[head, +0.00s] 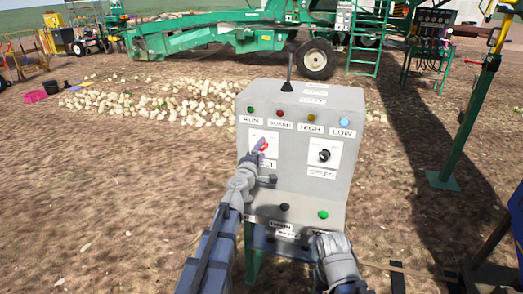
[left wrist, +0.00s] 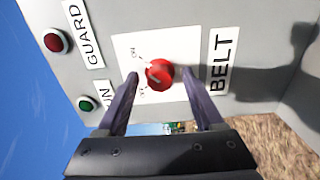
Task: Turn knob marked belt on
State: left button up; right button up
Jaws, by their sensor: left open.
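The belt knob (left wrist: 160,73) is a round red knob on a white plate beside the label BELT (left wrist: 222,62). In the left wrist view small markings sit on the plate around it, the upper one reading ON. My left gripper (head: 260,147) is at the knob, which shows as a small red spot in the head view. Its two fingers are open, one on each side of the knob, with a gap to each in the picture. The knob's pointer direction is unclear. My right gripper (head: 332,246) is low at the panel's front right; its fingers cannot be made out.
The grey control box (head: 330,100) also carries a black speed knob (head: 324,155), several coloured lights, a black lever (head: 289,66) and a green button (head: 323,214). A green post (head: 470,120) stands to the right. Onions (head: 150,103) lie on the dirt behind.

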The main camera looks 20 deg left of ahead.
pick_arm(q)
jog(key=s, duration=0.7)
jog(key=shift+s+a, duration=0.1)
jog(key=s+d+f+m+g+h+p, duration=0.1)
jog(key=s+d+f+m+g+h, duration=0.15)
jog(key=d+m, duration=0.35)
jog(key=s+d+f+m+g+h+p, duration=0.1)
jog(key=s+d+m+g+h+p, duration=0.15)
jog(key=d, duration=0.55)
jog(key=s+d+f+m+g+h+p, duration=0.1)
jog(key=s+d+f+m+g+h, duration=0.15)
jog(key=d+m, duration=0.35)
jog(key=s+d+f+m+g+y+p, duration=0.1)
jog(key=s+d+f+m+g+y, duration=0.2)
jog(key=s, duration=0.4)
jog(key=s+f+m+g+y+p, duration=0.1)
jog(key=s+f+m+g+p, duration=0.1)
jog(key=s+f+g, duration=0.3)
jog(key=s+a+m+g+y+p, duration=0.1)
jog(key=s+a+g+y, duration=0.2)
jog(key=s+a+y, duration=0.2)
jog(key=s+a, duration=0.1)
jog(key=s, duration=0.2)
jog(key=shift+s+a+r+m, duration=0.15)
jog(key=shift+s+r+m, duration=0.15)
jog(key=shift+s+m, duration=0.05)
